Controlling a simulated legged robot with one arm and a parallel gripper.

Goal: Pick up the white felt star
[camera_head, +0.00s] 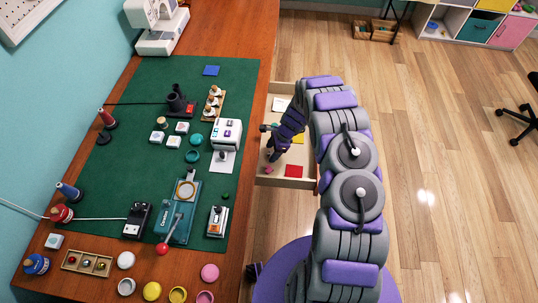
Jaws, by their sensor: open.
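An open drawer (303,183) juts out from the right side of the desk. A small white piece (281,104) lies near its back end; it is too small to tell whether it is the felt star. My arm reaches in from the right, and my gripper (272,158) points down over the drawer's left part. It is open, and no held thing shows. The gripper and wrist hide part of the drawer floor.
The drawer also holds a yellow piece (299,137), a red piece (293,171) and a small pink piece (269,170). The desk's green mat (125,160) carries tools, spools and small devices. A sewing machine (158,25) stands at the back. The wooden floor (450,170) at right is mostly clear.

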